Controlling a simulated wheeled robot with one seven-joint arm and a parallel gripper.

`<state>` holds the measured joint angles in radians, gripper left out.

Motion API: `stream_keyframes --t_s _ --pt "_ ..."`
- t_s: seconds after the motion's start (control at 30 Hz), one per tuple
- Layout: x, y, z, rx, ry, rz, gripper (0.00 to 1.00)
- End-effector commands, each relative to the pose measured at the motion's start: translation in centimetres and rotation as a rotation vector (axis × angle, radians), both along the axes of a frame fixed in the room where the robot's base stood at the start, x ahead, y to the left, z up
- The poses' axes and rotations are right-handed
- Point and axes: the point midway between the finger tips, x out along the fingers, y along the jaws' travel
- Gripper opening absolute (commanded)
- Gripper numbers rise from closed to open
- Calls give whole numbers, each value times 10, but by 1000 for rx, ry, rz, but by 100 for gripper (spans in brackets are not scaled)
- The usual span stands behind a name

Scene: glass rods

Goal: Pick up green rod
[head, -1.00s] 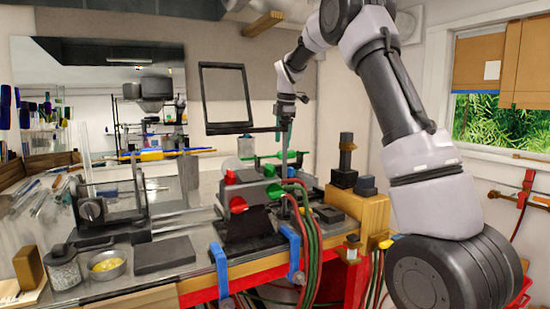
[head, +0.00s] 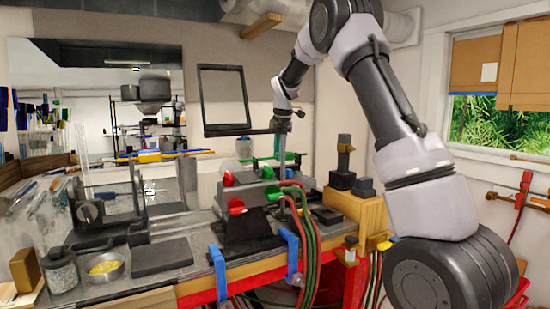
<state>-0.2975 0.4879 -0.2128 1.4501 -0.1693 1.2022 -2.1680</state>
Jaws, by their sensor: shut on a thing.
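My gripper (head: 280,127) is at the end of my arm, above the torch machine on the bench, small in the head view. It is shut on a thin upright green piece (head: 276,146), which looks like the green rod. The rod hangs below the fingers, and its lower end runs in front of or behind the machine's green parts; I cannot tell which. The fingers themselves are too small to see clearly.
The machine (head: 250,225) has red and green knobs, with red and green hoses hanging at its right. A dark plate (head: 162,252), a yellow-filled bowl (head: 105,267) and a jar (head: 62,270) stand at front left.

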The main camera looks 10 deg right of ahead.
Motion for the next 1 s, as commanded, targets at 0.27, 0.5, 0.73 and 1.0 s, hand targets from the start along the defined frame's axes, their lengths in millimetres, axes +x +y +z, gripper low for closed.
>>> stream_keyframes --t_s 0.27,0.5,0.73,1.0 --pt "1 0 14 -1 -2 1 0" --pt "1 -1 61 1 -6 -1 0" --pt "1 0 124 2 -5 -1 0" --pt "1 0 170 -1 -1 0 0"
